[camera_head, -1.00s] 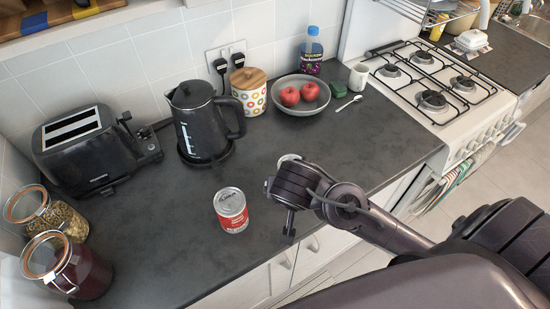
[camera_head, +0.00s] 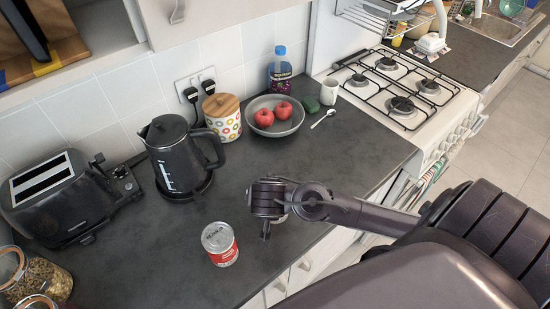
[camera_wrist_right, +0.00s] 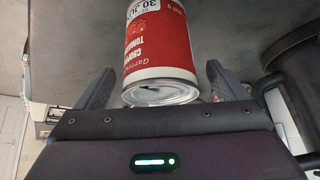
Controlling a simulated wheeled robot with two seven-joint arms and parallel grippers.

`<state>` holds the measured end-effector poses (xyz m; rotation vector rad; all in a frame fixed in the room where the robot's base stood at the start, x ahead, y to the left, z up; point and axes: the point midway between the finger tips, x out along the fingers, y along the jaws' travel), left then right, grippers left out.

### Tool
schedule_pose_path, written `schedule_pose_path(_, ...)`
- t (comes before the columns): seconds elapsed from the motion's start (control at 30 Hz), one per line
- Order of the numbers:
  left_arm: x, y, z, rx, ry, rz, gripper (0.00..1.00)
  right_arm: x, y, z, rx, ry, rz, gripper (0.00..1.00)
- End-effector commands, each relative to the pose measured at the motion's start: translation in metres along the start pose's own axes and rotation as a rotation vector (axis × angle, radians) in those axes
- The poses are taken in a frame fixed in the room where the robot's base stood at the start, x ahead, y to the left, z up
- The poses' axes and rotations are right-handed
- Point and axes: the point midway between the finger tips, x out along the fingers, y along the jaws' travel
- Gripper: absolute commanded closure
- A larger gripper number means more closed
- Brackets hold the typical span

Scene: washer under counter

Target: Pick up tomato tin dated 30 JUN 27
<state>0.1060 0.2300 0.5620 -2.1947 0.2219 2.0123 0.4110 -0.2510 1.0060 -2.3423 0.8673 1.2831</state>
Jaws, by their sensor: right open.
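A tomato tin (camera_head: 220,244) with a red and white label stands upright on the dark counter, at lower centre in the head view. In the right wrist view the tin (camera_wrist_right: 160,45) appears upside down. Its label shows "30 JU", partly cut off by the frame's top edge. My right gripper (camera_head: 265,232) is just right of the tin in the head view. In the wrist view its two fingers are spread, with the tin between them in the picture. I cannot tell whether the tin is inside the jaws. My left gripper is not in view.
A black kettle (camera_head: 180,160) and a toaster (camera_head: 65,195) stand behind and left of the tin. A patterned canister (camera_head: 222,118), a bowl (camera_head: 275,127) with apples and a bottle (camera_head: 280,78) line the wall. Glass jars (camera_head: 38,278) sit at lower left. Counter around the tin is clear.

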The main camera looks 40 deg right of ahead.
Motion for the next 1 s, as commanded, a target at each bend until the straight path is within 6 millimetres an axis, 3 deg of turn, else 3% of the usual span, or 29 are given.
schedule_pose_path(0.23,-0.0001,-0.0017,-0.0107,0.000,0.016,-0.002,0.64,0.0016,-0.0001,0.0002,0.000,0.000,-0.001,0.09)
schedule_pose_path(0.7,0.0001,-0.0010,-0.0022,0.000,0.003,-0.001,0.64,0.0014,-0.0001,0.0003,-0.001,0.000,0.000,0.70)
schedule_pose_path(1.0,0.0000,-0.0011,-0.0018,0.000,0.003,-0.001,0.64,-0.0007,-0.0008,-0.0012,0.001,0.001,-0.003,0.71)
